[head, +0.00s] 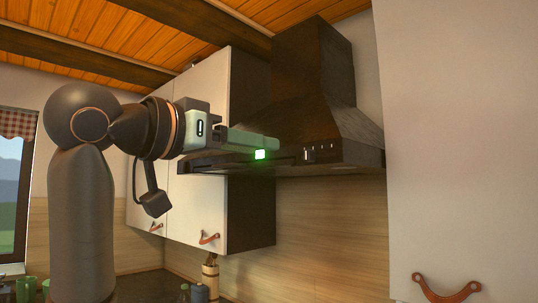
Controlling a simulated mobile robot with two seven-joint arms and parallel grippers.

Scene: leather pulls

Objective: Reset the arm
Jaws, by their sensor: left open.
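My left arm rises from the bottom left of the head view and bends to the right at the top. My left gripper (246,158) is open and points right, in front of the wall cabinet and the dark range hood (318,75). Nothing shows between its fingers. A small green light glows at the fingers. I cannot tell how far the gripper is from the hood. My right gripper is not in view.
White wall cabinets (198,200) with leather pulls (209,238) hang behind the arm. A large pale cabinet door (460,150) with a leather pull (446,290) fills the right side. Below, a dark counter (150,284) holds a utensil holder (210,276). A window (12,200) is at left.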

